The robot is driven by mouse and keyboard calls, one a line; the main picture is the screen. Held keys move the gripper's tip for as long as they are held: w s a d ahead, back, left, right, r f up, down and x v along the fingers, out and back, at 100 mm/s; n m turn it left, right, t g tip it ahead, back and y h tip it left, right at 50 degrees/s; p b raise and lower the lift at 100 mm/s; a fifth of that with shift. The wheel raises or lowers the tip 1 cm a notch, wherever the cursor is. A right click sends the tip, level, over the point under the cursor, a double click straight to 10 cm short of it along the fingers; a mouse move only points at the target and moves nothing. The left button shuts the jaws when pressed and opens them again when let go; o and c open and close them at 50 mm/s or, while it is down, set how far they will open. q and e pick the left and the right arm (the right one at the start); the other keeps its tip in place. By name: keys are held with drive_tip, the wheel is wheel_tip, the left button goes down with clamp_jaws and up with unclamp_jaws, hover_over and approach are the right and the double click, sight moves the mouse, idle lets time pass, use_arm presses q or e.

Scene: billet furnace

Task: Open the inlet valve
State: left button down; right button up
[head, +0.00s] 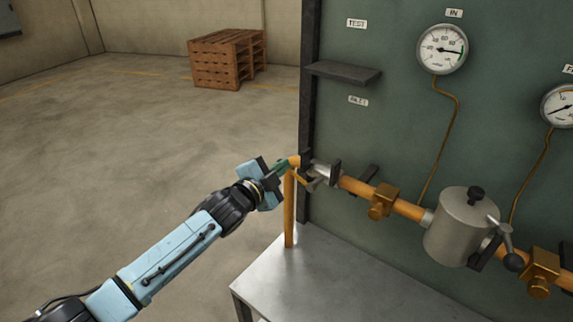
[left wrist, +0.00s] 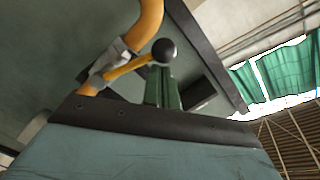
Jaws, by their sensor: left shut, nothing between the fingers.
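The inlet valve (head: 321,171) is a grey body on the orange pipe at the left end of the green panel. In the left wrist view its yellow lever (left wrist: 127,68) slants up from the grey body (left wrist: 108,66) to a black ball knob (left wrist: 164,51). My left gripper (head: 283,167) is at the left of the valve, beside the lever end. Its green fingers (left wrist: 163,88) are shut and empty, just below the knob in the wrist view. I cannot tell whether they touch it. In the head view the gripper partly hides the lever. My right gripper is out of view.
A grey shelf (head: 343,72) juts from the panel above the valve. To the right are brass fittings (head: 381,201), a grey canister (head: 459,227), another black-knobbed lever (head: 511,250) and gauges (head: 442,49). A metal table (head: 340,282) lies below.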

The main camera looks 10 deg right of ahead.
use_arm(q)
drive_tip(key=shift+w+a+f+n+b, duration=0.2)
drive_tip(key=shift+f+n+b, duration=0.1)
drive_tip(key=shift+f+n, duration=0.2)
drive_tip(key=shift+w+a+f+n+b, duration=0.15)
drive_tip(key=shift+f+n+b, duration=0.2)
drive_tip(key=shift+f, duration=0.2)
